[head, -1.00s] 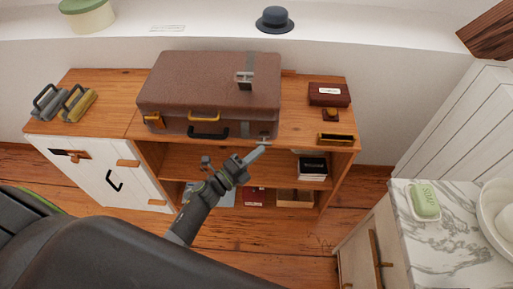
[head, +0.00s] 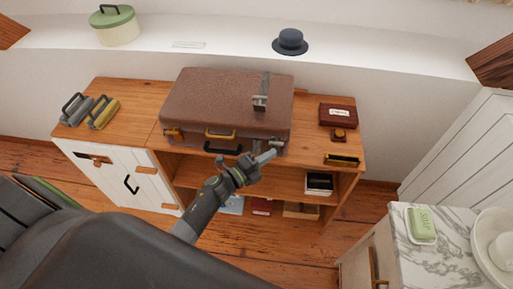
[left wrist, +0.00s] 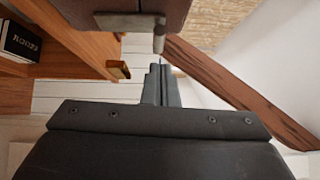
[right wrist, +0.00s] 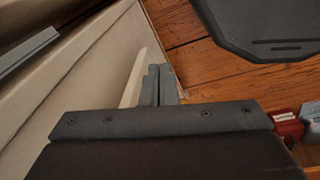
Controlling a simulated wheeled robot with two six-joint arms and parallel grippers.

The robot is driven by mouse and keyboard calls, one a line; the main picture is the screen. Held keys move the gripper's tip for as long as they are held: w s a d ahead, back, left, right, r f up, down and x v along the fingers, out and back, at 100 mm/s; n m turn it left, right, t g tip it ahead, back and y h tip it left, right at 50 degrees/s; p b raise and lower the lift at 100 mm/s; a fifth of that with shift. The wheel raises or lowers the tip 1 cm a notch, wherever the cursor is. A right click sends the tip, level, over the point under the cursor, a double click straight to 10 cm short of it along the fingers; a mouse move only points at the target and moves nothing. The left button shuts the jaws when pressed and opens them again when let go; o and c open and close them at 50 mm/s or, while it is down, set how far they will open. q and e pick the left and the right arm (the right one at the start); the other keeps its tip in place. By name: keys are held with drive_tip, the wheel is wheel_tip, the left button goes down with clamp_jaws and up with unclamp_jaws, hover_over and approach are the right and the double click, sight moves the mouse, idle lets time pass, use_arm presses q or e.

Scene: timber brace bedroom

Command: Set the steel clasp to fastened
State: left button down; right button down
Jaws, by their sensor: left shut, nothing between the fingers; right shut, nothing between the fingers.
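A brown suitcase (head: 220,100) lies shut on the wooden cabinet. Its steel clasp (head: 260,102) stands out from the grey strap at the lid's front edge, apart from the steel fitting (head: 277,146) low on the front. My left gripper (head: 268,157) is shut and empty, just in front of that low fitting; contact cannot be told. In the left wrist view a steel part (left wrist: 130,22) with a short post shows on the suitcase, just beyond the shut fingertips (left wrist: 161,72). My right gripper (right wrist: 158,72) is shut and empty, away from the suitcase.
A brass latch (head: 172,133), gold handle (head: 220,134) and black handle (head: 222,149) are on the suitcase front. A marble counter (head: 440,250) stands front right.

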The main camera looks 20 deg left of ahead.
use_arm(q)
drive_tip(key=b+v, duration=0.4)
drive_tip(key=v, duration=1.3)
drive_tip(key=shift+s, duration=0.25)
